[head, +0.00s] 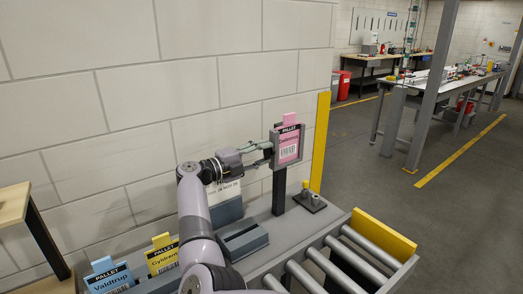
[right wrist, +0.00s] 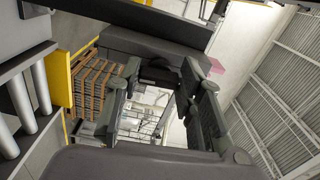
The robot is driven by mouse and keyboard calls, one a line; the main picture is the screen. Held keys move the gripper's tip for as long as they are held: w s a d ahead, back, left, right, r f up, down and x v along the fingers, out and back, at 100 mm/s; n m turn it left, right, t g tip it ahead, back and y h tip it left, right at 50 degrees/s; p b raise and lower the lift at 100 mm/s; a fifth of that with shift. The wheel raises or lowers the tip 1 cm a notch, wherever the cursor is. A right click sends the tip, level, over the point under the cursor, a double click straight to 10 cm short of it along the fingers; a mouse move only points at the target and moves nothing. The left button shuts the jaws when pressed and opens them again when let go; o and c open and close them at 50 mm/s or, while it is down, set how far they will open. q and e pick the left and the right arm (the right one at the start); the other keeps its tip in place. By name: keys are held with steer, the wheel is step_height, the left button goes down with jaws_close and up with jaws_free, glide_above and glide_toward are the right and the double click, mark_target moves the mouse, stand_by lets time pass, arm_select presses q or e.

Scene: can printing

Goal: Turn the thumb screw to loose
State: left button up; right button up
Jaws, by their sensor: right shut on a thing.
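The pink pallet sign (head: 289,146) sits in a grey frame on a dark upright post (head: 279,190) beside the roller conveyor. My right gripper (head: 268,152) reaches the left side of this frame. In the right wrist view, the two fingers of my right gripper (right wrist: 160,84) close around a small dark knob, which looks like the thumb screw (right wrist: 157,75), under the dark edge of the holder. The screw itself is hidden by the fingers in the head view, and how far it is turned cannot be told. My left gripper is out of view.
A block wall (head: 130,100) stands close behind the arm. Blue (head: 108,281) and yellow (head: 162,259) pallet signs stand at lower left. A small base with pegs (head: 309,201) is right of the post. Rollers (head: 345,262) and a yellow guard (head: 384,237) lie at lower right.

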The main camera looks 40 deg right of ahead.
steer(key=shift+n+p, duration=0.6)
steer(key=shift+n, duration=1)
steer(key=o, duration=1.2)
steer(key=shift+f, duration=0.1)
steer(key=shift+c, duration=0.2)
steer(key=shift+a, duration=0.1)
steer(key=a, duration=0.7)
steer(key=shift+w+a, duration=0.2)
steer(key=shift+w, duration=0.25)
